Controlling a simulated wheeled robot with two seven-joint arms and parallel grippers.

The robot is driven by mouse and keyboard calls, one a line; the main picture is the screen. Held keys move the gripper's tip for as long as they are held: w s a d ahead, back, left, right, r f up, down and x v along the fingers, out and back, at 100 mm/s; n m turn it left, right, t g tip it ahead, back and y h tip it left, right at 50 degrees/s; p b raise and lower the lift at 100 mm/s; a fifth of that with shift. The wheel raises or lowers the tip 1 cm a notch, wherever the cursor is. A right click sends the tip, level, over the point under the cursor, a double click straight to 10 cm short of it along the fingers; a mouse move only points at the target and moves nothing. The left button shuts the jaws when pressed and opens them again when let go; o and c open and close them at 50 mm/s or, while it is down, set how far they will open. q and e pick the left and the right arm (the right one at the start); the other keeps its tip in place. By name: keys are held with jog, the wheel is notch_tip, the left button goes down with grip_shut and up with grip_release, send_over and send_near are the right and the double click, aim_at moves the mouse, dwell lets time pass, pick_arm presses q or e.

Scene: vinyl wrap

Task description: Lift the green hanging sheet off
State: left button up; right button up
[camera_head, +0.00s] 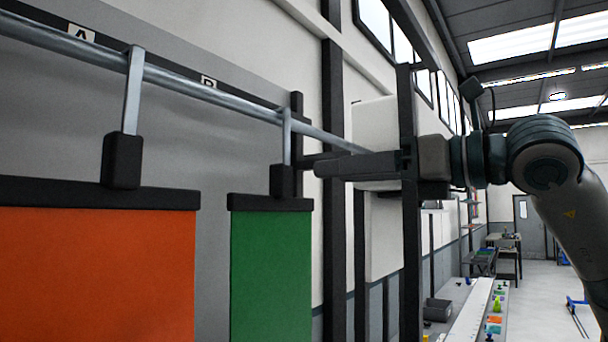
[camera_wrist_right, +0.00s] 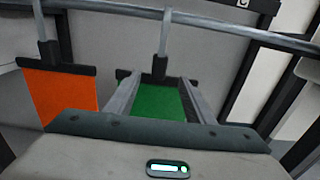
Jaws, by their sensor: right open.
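The green sheet (camera_head: 271,275) hangs from a dark top bar, with a black block (camera_head: 283,181) and a grey hook (camera_head: 286,136) over the metal rail (camera_head: 205,90). My right gripper (camera_head: 310,163) reaches in from the right, its fingertips close to that block in the picture. In the right wrist view, the open fingers (camera_wrist_right: 160,78) point at the hanger, one on each side of the block (camera_wrist_right: 155,76), with the green sheet (camera_wrist_right: 160,103) between and below them. Contact cannot be told. My left gripper is out of view.
An orange sheet (camera_head: 95,270) hangs on the same rail to the left, under its own hook and block (camera_head: 122,160). Label A (camera_head: 82,33) is on the strip behind the rail. A dark post (camera_head: 410,240) stands at the right.

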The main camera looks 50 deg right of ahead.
aim_at(273, 176)
jog(key=w+p, duration=0.2)
jog(key=w, duration=0.2)
jog(key=w+p, duration=0.3)
jog(key=w, duration=0.2)
jog(key=w+a+p, duration=0.1)
jog(key=w+p, duration=0.2)
jog(key=w, duration=0.2)
jog(key=shift+w+a+r, duration=0.1)
jog(key=shift+w+a+p, duration=0.1)
jog(key=shift+w+p, duration=0.55)
jog(key=shift+w, duration=0.8)
grip_shut()
jog(key=shift+r+p, duration=0.7)
jog(key=shift+r, duration=0.3)
jog(key=shift+s, duration=0.1)
